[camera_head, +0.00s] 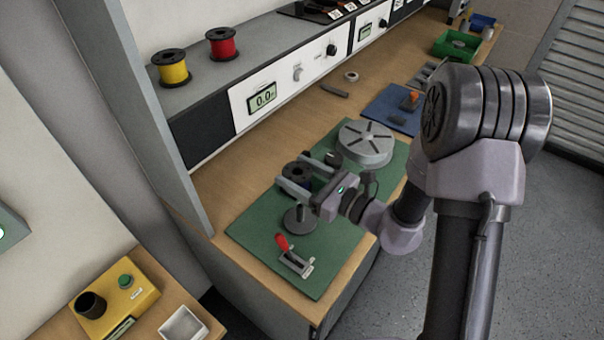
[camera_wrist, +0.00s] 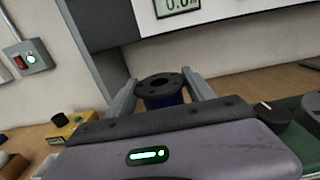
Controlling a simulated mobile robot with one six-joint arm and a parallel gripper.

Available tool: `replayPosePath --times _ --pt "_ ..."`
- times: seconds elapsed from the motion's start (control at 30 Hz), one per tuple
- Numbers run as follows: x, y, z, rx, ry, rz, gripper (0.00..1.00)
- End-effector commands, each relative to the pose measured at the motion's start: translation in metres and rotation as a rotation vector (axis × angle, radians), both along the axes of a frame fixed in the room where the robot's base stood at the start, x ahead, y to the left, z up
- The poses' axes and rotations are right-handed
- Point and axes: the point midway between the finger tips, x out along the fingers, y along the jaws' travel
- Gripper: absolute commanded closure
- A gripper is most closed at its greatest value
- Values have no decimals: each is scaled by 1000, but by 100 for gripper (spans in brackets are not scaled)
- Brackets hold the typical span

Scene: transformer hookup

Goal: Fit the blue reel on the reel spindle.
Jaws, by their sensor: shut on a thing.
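The blue reel (camera_head: 298,171), with black flanges and blue winding, is between the two grey fingers of my gripper (camera_head: 294,180). My gripper is shut on it. In the wrist view the reel (camera_wrist: 163,92) stands roughly upright between the fingertips (camera_wrist: 160,84), its centre hole facing up. A dark grey round base with a short upright post, apparently the reel spindle (camera_head: 299,218), stands on the green mat, just below the gripper in the head view. Its post looks empty. The reel appears apart from it, and its height above the mat is hard to judge.
On the green mat (camera_head: 250,231) are a red-handled clamp (camera_head: 290,256) and a large slotted grey disc (camera_head: 364,144). Yellow (camera_head: 172,67) and red (camera_head: 222,43) reels stand on the shelf. A blue mat (camera_head: 390,119) lies farther back. A grey upright panel borders the bench's left.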

Motion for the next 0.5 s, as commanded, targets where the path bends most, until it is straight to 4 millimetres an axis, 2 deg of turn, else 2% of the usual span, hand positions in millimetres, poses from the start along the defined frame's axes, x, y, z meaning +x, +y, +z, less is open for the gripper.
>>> replayPosePath --times 0.37,0.5 --pt "0 -1 0 0 -1 -2 100" --pt "0 -1 -8 0 -1 -3 100"
